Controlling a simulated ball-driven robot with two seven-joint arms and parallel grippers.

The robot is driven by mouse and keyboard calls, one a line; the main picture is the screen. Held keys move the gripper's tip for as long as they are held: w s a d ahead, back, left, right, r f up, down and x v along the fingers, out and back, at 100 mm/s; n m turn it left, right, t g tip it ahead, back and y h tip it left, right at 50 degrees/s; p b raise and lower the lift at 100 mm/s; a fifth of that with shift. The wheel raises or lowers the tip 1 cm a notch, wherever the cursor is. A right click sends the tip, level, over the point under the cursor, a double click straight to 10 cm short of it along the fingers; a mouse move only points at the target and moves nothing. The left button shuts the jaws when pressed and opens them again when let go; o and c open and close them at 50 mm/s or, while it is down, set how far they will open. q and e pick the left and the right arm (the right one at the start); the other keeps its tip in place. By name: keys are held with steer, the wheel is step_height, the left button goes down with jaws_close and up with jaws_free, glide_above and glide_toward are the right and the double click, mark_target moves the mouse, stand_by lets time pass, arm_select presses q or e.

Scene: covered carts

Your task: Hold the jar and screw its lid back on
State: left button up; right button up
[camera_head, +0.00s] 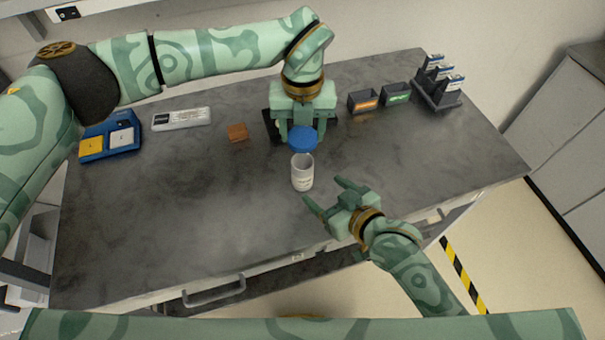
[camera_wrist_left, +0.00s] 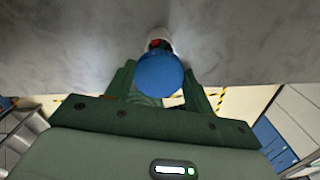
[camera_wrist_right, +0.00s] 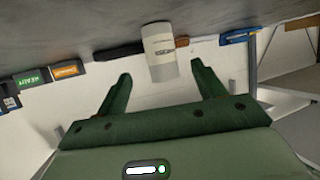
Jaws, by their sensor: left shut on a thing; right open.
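The white jar (camera_head: 302,174) stands upright on the grey table, its top uncovered. In the left wrist view the open jar (camera_wrist_left: 158,36) shows something red inside. The blue lid (camera_head: 303,138) is held by my left gripper (camera_head: 301,133), which is shut on it, behind and above the jar. The lid also shows in the left wrist view (camera_wrist_left: 160,74), apart from the jar. My right gripper (camera_head: 325,194) is open and empty at the jar's near right side. In the right wrist view the jar (camera_wrist_right: 160,52) appears ahead, between and beyond the fingertips.
A small brown block (camera_head: 237,132) and a white labelled box (camera_head: 181,118) lie to the left, near a blue tray (camera_head: 108,151). Two dark bins (camera_head: 364,102) and a dark rack (camera_head: 437,97) stand at the back right. The table's front left is clear.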

mark_target(309, 179)
steer(key=x, duration=0.7)
steer(key=shift+w+a, duration=0.2)
steer(key=shift+w, duration=0.05)
steer(key=c, duration=1.5)
arm_select(q)
steer(key=shift+f, duration=2.5)
steer(key=shift+f, duration=0.1)
steer(key=shift+f, duration=0.8)
steer(key=shift+f, duration=0.55)
arm_select(e)
jaws_close()
